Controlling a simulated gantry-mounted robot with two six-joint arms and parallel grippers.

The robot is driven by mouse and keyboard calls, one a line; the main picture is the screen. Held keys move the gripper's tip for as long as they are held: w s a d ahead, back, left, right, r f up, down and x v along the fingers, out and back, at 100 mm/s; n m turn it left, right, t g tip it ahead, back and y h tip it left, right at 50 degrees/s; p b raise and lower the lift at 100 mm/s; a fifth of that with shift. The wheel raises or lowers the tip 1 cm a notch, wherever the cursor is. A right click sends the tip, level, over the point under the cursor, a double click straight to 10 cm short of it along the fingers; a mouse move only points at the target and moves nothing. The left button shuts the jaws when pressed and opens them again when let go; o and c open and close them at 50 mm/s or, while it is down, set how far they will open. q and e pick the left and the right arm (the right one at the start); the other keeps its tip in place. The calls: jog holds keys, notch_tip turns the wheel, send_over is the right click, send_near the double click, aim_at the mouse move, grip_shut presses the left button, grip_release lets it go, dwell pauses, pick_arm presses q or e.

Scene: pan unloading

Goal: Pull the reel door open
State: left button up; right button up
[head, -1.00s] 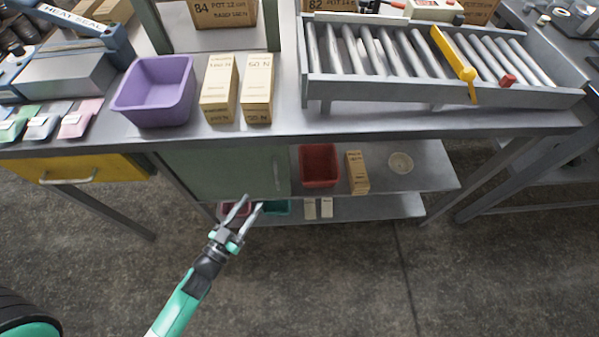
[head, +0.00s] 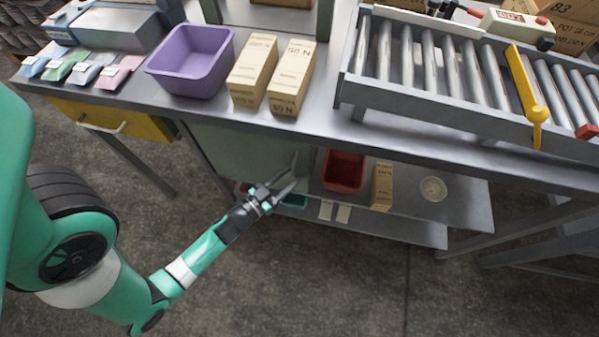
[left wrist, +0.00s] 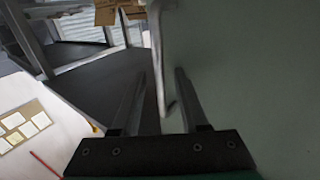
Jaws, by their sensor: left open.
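The reel door (head: 235,155) is a grey-green panel under the workbench, and it appears shut. It fills the right side of the left wrist view (left wrist: 260,80). A pale upright bar, which looks like the door's handle (left wrist: 158,55), stands between my finger tips in that view. My left gripper (head: 296,168) is open at the door's right edge, its fingers on either side of the bar. I cannot tell whether either finger touches it. The handle is hard to make out in the head view. My right gripper is not in view.
Right of the door, a shelf holds a red bin (head: 344,170), a tan carton (head: 382,187) and a round pale item (head: 433,189). A yellow drawer (head: 120,119) is on the left. A purple bin (head: 190,60) stands on the bench (head: 330,128). The floor in front is clear.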

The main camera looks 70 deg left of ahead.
pick_arm(q)
jog(key=shift+s, duration=0.15)
jog(key=shift+c, duration=0.5)
grip_shut()
dwell(0.8)
